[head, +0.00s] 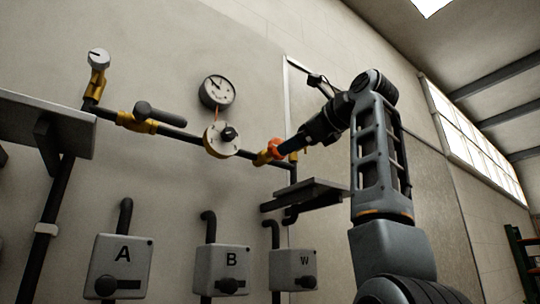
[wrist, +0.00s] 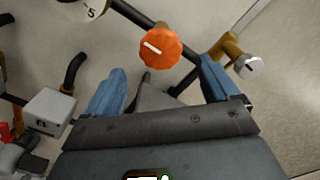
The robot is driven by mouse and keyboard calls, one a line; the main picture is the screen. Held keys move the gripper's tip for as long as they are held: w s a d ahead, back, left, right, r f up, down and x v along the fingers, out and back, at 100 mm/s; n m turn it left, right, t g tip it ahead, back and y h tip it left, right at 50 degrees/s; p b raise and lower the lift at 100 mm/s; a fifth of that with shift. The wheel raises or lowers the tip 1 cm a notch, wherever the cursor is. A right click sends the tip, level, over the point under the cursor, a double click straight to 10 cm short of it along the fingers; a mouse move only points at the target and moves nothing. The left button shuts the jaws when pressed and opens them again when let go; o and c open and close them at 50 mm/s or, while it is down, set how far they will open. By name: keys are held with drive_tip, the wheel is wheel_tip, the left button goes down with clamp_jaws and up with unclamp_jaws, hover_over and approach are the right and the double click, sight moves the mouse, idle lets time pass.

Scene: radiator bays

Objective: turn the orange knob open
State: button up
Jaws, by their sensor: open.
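The orange knob (head: 273,148) sits on a brass-yellow valve body on the dark horizontal pipe, right of the white dial in the head view. In the wrist view the orange knob (wrist: 160,47) is round and ridged with a white line on its face, the line slanting slightly down to the right. My gripper (head: 285,147) has blue fingers and reaches to the knob from the right in the head view. In the wrist view my gripper (wrist: 163,72) is open, its fingers wide apart on either side below the knob. Nothing is between them; contact with the knob cannot be told.
A white dial (head: 221,139) and a gauge (head: 217,91) are left of the knob. A grey-capped yellow valve (head: 98,60) stands far left; one also shows in the wrist view (wrist: 248,67). A dark shelf (head: 305,193) juts out below my gripper. Boxes A (head: 121,258), B and W are lower.

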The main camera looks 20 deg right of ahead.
sight(278, 159)
drive_tip(key=shift+p+x, duration=1.5)
drive_tip(key=shift+x, duration=2.4)
drive_tip(key=shift+c, duration=0.3)
drive_tip(key=c, duration=1)
drive_tip(key=shift+o, duration=0.2)
